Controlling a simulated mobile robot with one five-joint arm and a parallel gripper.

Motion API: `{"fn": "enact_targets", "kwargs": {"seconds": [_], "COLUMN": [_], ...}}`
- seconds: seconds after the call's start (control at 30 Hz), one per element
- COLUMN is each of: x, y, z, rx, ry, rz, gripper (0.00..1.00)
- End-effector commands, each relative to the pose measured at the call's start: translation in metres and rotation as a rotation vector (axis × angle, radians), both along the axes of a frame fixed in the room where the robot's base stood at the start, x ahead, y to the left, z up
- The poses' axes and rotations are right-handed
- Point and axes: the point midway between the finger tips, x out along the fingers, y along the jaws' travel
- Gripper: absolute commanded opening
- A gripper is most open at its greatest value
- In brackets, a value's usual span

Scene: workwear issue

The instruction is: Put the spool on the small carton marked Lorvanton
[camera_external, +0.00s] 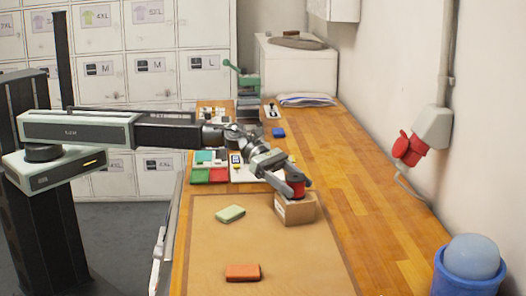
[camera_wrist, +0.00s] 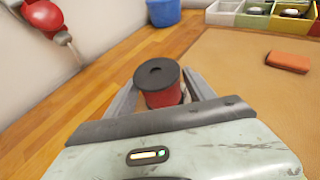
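The spool (camera_wrist: 163,90) is red with a black top and stands upright between the two fingers of my gripper (camera_wrist: 162,95) in the wrist view. The fingers press close on both sides of it. In the external view the red spool (camera_external: 297,189) is at the end of my gripper (camera_external: 290,178), directly over the small brown carton (camera_external: 296,211). Its lower end is at the carton's top; I cannot tell whether it rests there or hangs just above. A pale label shows on the carton, but its writing is too small to read. The wrist view hides the carton behind the spool and my gripper.
A green-yellow sponge (camera_external: 230,214) and an orange block (camera_external: 242,272) lie on the brown mat (camera_external: 290,275). Coloured trays (camera_external: 209,175) stand behind. A blue bucket (camera_external: 468,270) is at the front right. A red wall socket (camera_external: 408,150) juts from the right wall.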

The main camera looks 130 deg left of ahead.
Motion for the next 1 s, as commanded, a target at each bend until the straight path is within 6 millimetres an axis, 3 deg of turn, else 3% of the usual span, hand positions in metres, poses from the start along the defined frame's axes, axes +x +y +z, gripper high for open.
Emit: {"fn": "enact_targets", "kwargs": {"seconds": [0.1, 0.23, 0.63, 1.0], "x": [-0.001, -0.019, -0.105, -0.112], "y": [0.000, 0.000, 0.003, 0.004], "z": [0.005, 0.012, 0.044, 0.044], "rx": [0.000, 0.000, 0.000, -0.001], "ry": [0.000, 0.000, 0.000, 0.000], "rz": [0.000, 0.002, 0.002, -0.002], "gripper": [0.63, 0.63, 0.63, 0.63]}}
